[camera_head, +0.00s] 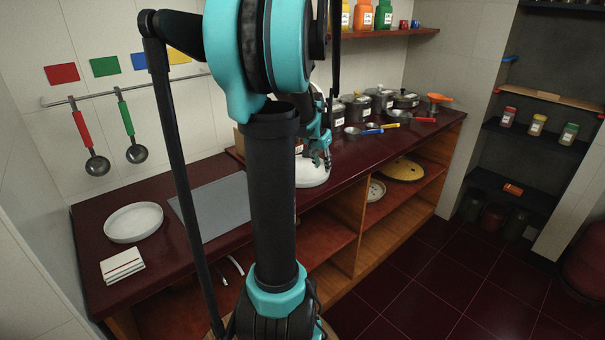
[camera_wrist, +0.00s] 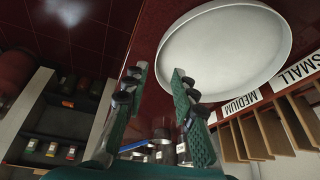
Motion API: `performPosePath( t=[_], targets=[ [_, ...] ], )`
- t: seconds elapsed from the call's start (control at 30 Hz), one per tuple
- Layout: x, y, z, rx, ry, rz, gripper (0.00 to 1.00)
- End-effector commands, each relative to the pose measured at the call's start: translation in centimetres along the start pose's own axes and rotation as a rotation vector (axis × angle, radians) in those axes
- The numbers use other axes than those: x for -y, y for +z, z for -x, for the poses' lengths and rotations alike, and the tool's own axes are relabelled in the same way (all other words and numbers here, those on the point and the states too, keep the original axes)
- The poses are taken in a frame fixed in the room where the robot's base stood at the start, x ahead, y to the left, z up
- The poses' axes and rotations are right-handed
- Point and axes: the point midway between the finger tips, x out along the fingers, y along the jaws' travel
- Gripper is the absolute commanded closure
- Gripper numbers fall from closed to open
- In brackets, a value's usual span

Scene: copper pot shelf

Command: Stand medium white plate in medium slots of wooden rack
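A round white plate (camera_head: 313,175) lies on the dark red counter, partly hidden behind my arm in the head view. In the wrist view the white plate (camera_wrist: 225,48) fills the upper right, with its rim close to my fingertips. My gripper (camera_head: 318,150) is just above the plate's edge. In the wrist view my gripper (camera_wrist: 158,82) has its fingers spread apart, with no plate visibly clamped between them. The wooden rack (camera_wrist: 265,135) shows upright dividers and MEDIUM and SMALL labels beside the plate; in the head view it is mostly hidden by my arm.
A second white plate (camera_head: 133,222), a grey mat (camera_head: 215,207) and a folded cloth (camera_head: 122,265) lie on the counter's left. Steel pots (camera_head: 380,100) and colored-handled utensils (camera_head: 365,130) stand right of my gripper. A spice shelf (camera_head: 390,33) hangs above.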

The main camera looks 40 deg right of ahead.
Motion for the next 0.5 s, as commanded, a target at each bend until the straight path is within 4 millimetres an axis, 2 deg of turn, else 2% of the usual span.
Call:
performPosePath(
  t=[0.23, 0.5],
  targets=[
    [-0.1, 0.0, -1.6, 0.000, 0.000, -0.001, 0.73],
    [-0.2, 0.0, -5.2, -0.001, 0.001, 0.000, 0.73]
  ],
)
